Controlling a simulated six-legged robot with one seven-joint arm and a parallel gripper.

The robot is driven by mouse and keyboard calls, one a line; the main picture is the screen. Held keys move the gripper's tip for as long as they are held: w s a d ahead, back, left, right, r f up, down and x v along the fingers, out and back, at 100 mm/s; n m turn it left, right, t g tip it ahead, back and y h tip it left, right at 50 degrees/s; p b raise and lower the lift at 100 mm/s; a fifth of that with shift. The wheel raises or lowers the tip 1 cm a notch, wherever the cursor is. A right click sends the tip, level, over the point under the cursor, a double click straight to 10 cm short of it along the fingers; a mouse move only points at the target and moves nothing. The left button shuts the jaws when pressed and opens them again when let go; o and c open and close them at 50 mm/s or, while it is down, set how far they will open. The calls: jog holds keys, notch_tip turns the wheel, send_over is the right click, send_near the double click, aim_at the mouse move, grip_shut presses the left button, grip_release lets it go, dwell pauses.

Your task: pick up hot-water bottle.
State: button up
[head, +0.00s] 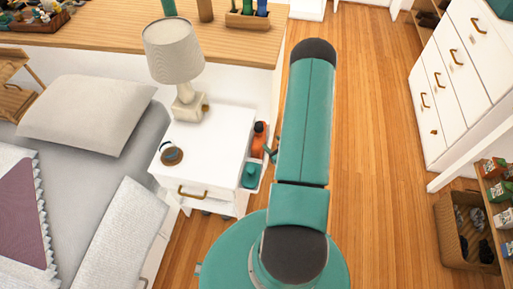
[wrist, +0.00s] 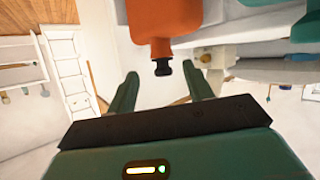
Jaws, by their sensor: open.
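The hot-water bottle is orange with a black stopper (head: 259,140). In the head view it stands in a narrow white holder on the right side of the white nightstand. In the wrist view the orange bottle (wrist: 165,22) fills the top centre, with its neck and black stopper pointing down in the picture. My gripper (wrist: 162,85) is open, its two teal fingers apart. The stopper shows between the fingertips in that picture; I cannot tell how deep the bottle lies between them. No contact shows. In the head view my arm hides most of the gripper.
The white nightstand (head: 218,138) carries a lamp (head: 175,55) and a small dark round object (head: 172,155). A teal item (head: 250,176) sits in the holder near the bottle. The bed (head: 85,170) is left. Bare wooden floor (head: 375,150) lies right, up to white drawers (head: 465,75).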

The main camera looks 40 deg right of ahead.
aim_at(262, 133)
jog(key=x, duration=0.4)
jog(key=shift+r+x, duration=0.1)
jog(key=shift+x, duration=1.3)
jog(key=shift+r+x, duration=0.15)
jog(key=shift+x, duration=1.2)
jog(key=shift+w, duration=0.1)
jog(key=c, duration=0.6)
